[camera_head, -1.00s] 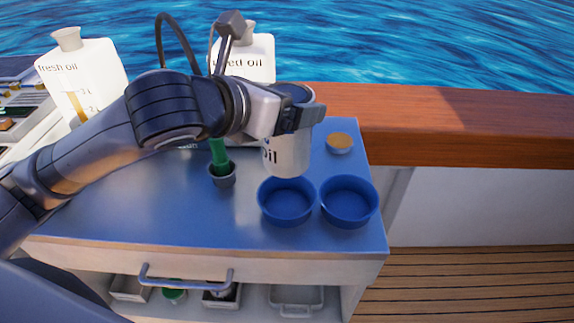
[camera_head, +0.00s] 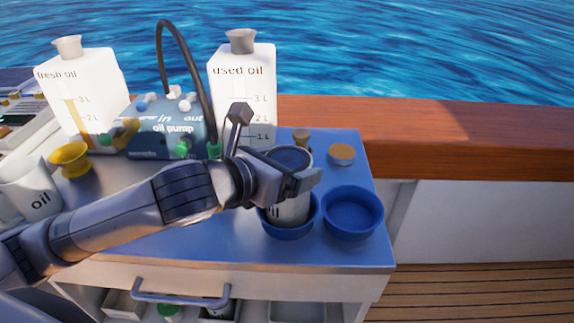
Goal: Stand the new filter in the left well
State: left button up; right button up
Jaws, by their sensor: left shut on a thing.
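The new filter (camera_head: 288,208) is a white can with a dark top and dark "oil" lettering, of which part shows. My left gripper (camera_head: 293,180) is shut around its upper part. The filter is about upright, with its lower end inside the rim of the left well (camera_head: 290,231), a round blue dish. The dish's near wall and the arm hide its base, so I cannot tell whether it touches the floor of the well. The right well (camera_head: 352,213), a matching blue dish beside it, is empty. My right gripper is out of view.
The oil pump (camera_head: 165,130), fresh oil jug (camera_head: 85,90) and used oil jug (camera_head: 243,85) stand at the back. A white oil can (camera_head: 37,190) and yellow funnel (camera_head: 70,158) are at left. A round tan-topped piece (camera_head: 341,154) lies behind the right well.

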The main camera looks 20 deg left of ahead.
pick_arm(q)
jog(key=shift+f, duration=0.15)
jog(key=o, duration=1.5)
jog(key=shift+s+a+r, duration=0.1)
jog(key=shift+s+r, duration=0.1)
jog(key=shift+r, duration=0.1)
jog(key=shift+p+v, duration=5.75)
jog(key=shift+p, duration=0.75)
jog(key=shift+f, duration=0.1)
